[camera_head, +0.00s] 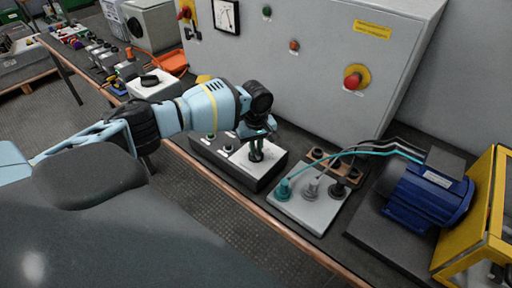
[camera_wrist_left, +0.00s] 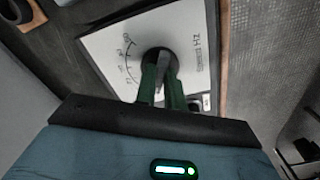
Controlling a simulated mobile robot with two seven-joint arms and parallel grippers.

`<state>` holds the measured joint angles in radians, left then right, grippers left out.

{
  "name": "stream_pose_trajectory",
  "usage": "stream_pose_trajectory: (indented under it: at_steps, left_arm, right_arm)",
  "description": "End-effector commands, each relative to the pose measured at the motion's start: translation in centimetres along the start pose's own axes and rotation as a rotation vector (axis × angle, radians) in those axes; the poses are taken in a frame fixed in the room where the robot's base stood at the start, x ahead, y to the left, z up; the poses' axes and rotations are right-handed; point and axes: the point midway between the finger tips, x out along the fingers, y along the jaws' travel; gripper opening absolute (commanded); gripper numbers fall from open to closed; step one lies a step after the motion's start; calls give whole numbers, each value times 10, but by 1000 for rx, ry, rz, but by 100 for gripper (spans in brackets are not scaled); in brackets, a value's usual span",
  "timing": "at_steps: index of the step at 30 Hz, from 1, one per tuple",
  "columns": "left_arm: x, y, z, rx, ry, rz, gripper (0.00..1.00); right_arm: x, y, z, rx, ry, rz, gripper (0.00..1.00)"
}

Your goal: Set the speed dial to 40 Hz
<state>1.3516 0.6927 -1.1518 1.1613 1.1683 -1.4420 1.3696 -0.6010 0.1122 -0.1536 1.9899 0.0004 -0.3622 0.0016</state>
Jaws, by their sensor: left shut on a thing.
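The speed dial is a dark round knob (camera_wrist_left: 158,56) on a white plate (camera_wrist_left: 108,45) in the left wrist view. A curved scale is printed to its left and an "Hz" label to its right. The numbers and the dial's setting are too small to read. My left gripper (camera_wrist_left: 161,74) is shut on the knob, with a green finger on each side; the fingers hide part of it. In the head view my left gripper (camera_head: 257,141) points down onto the black control box (camera_head: 263,182), with the knob mostly hidden. My right gripper is not in view.
A grey plate (camera_head: 309,208) with several cable plugs stands right of the box, and a blue motor (camera_head: 425,197) beyond it. A grey cabinet (camera_head: 330,50) with a red emergency button (camera_head: 353,82) rises behind. The bench's front edge (camera_head: 215,182) runs close before the box.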

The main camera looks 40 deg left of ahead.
Motion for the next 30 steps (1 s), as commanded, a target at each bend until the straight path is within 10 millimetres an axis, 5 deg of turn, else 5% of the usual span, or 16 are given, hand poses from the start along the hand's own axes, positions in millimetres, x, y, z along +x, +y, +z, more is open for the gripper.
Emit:
stream_pose_trajectory:
  at_steps: [11,30]
  left_arm:
    - [-1,0,1,148,-3,1,0]
    - [0,-1,1,740,-5,1,0]
  right_arm:
    - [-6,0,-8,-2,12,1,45]
    - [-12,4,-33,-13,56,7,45]
